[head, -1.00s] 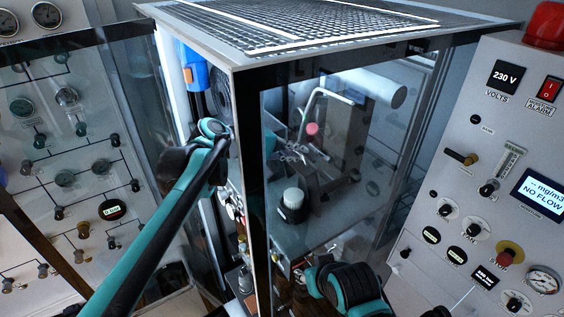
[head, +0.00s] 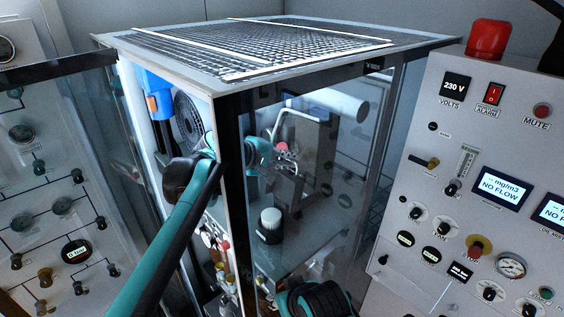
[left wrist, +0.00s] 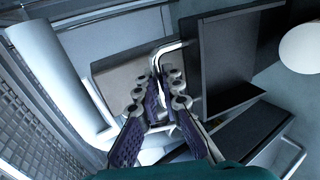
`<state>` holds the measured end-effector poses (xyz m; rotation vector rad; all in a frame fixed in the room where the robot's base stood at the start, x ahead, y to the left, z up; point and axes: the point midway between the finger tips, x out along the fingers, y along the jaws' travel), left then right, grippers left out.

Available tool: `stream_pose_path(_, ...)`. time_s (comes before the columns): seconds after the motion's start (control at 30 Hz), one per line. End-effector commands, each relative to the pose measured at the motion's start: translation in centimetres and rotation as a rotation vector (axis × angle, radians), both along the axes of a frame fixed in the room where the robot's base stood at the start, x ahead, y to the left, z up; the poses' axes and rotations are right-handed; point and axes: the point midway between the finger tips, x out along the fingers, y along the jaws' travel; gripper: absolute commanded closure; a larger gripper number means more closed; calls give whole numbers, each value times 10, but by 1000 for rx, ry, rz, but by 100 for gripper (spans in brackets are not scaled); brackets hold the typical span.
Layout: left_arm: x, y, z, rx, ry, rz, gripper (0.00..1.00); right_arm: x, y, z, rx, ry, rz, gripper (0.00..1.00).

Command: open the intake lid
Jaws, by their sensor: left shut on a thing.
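My left arm reaches through the open left side of the glass cabinet. My left gripper (head: 287,166) is inside, seen through the front glass. In the left wrist view its fingers (left wrist: 159,86) are close together on a bent silver bar (left wrist: 168,48), which stands at a grey-brown plate (left wrist: 113,78). The same bent bar (head: 300,112) shows in the head view, in front of a dark grey housing. I cannot clearly tell which panel is the intake lid. The fingers partly hide the bar's lower end. My right gripper is out of view.
A glass cabinet with a mesh top (head: 270,45) surrounds the gripper; its dark corner post (head: 232,190) stands beside my arm. A white-capped jar (head: 271,226) is below the gripper. A control panel (head: 450,130) stands at right, a valve panel (head: 45,190) at left.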

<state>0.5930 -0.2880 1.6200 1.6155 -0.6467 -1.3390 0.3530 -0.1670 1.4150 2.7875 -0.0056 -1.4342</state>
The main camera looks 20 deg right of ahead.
Motion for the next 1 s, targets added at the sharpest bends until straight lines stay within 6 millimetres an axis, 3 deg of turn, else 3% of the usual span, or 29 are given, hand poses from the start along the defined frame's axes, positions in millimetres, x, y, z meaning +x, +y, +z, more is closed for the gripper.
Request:
stream_pose_path(0.27, 0, -1, 5, -9, 2, 4, 100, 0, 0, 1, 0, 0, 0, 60)
stream_pose_path(0.33, 0, -1, 5, -9, 2, 4, 83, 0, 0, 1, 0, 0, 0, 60)
stream_pose_path(0.67, -1, 0, 3, -4, 1, 0, 83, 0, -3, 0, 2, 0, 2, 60)
stream_pose_path(0.83, -5, 14, 10, -3, 0, 2, 83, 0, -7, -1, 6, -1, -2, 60)
stream_pose_path(1.0, -15, 45, 27, -4, 0, 3, 83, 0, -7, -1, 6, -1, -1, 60)
